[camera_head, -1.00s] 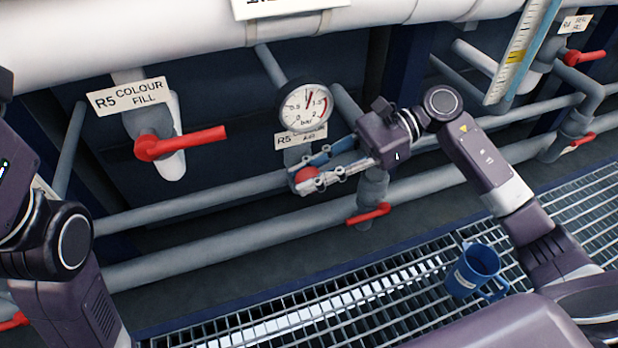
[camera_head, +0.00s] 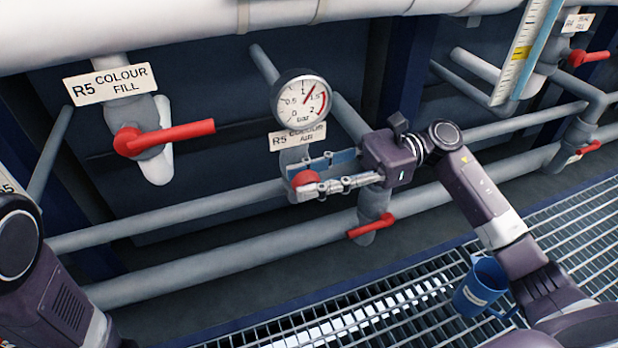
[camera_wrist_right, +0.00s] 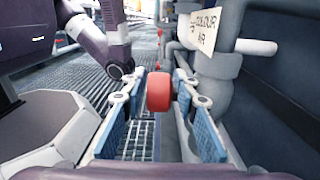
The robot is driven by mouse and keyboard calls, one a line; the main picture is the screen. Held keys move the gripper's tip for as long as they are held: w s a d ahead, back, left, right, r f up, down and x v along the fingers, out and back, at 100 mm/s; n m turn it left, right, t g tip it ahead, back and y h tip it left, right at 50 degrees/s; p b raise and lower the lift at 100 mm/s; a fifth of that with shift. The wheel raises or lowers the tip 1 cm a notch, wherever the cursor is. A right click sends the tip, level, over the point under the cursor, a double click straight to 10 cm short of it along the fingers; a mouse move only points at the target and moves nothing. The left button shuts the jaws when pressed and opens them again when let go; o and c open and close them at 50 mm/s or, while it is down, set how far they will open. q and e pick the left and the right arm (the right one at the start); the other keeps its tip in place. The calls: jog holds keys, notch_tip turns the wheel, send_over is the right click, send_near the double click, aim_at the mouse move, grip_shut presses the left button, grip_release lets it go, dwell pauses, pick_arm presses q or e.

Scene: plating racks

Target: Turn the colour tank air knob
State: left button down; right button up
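The colour tank air knob is a round red knob (camera_head: 305,180) on the grey pipework below the pressure gauge and the R5 COLOUR AIR label (camera_head: 298,137). In the right wrist view the red knob (camera_wrist_right: 159,92) sits between my two blue-padded fingers. My right gripper (camera_wrist_right: 160,80) is open around it, with a narrow gap showing on each side. In the head view my right gripper (camera_head: 318,176) reaches in from the right, and its nearer finger partly covers the knob. The gauge (camera_head: 301,100) needle points a little above 1 bar. My left gripper is out of view.
A red-handled valve (camera_head: 165,137) labelled R5 COLOUR FILL is at the left. Another red lever (camera_head: 371,226) is just below my right gripper. Pipes run behind and beneath it.

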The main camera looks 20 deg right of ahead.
jog(key=shift+d, duration=0.1)
jog(key=d, duration=1.2)
jog(key=shift+w, duration=0.2)
jog(key=shift+a, duration=0.1)
